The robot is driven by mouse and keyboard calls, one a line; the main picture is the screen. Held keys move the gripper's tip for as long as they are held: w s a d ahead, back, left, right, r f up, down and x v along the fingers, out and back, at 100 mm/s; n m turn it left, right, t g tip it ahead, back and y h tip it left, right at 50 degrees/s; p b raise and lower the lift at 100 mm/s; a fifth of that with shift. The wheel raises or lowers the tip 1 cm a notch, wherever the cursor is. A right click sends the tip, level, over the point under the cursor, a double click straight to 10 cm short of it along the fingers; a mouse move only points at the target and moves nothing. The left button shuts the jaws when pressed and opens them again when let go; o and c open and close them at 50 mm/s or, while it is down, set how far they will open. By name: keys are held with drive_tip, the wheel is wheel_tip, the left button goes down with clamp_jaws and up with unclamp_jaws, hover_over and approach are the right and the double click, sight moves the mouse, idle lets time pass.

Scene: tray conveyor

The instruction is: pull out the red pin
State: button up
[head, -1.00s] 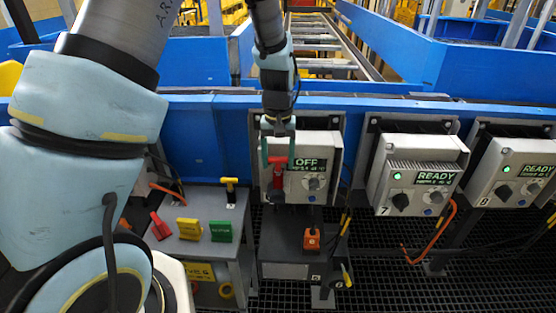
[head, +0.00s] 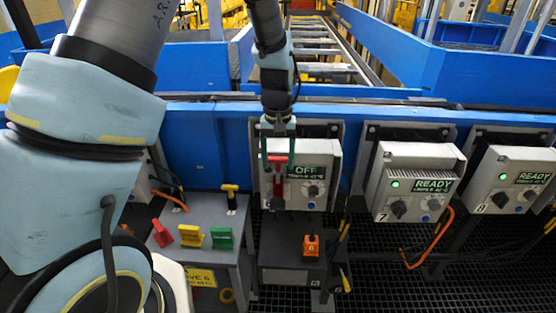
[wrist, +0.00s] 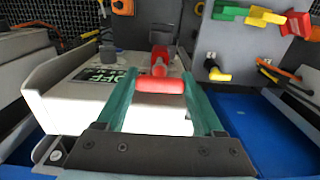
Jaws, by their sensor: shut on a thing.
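The red pin (head: 278,178) is at the left side of the front of a grey control box (head: 322,190) whose display reads OFF. Its T-shaped handle (wrist: 160,85) lies crosswise between the green fingers in the wrist view. My gripper (head: 278,159) comes down from above and is shut on the handle, one finger at each end. The red stem runs from the handle toward a darker red and grey part (wrist: 162,38) beside the display. Whether the pin's lower end is still seated cannot be told.
A grey stand to the left holds red, yellow (head: 191,236) and green (head: 222,238) tags and a black-and-yellow handle (head: 230,195). An orange part (head: 311,245) sits below the box. READY boxes (head: 415,180) stand to the right. Blue conveyor walls lie behind.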

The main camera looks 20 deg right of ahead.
drive_tip(key=shift+r+p, duration=0.7)
drive_tip(key=shift+r, duration=0.3)
drive_tip(key=shift+r, duration=0.15)
drive_tip(key=shift+r+p, duration=0.7)
drive_tip(key=shift+r, duration=1.15)
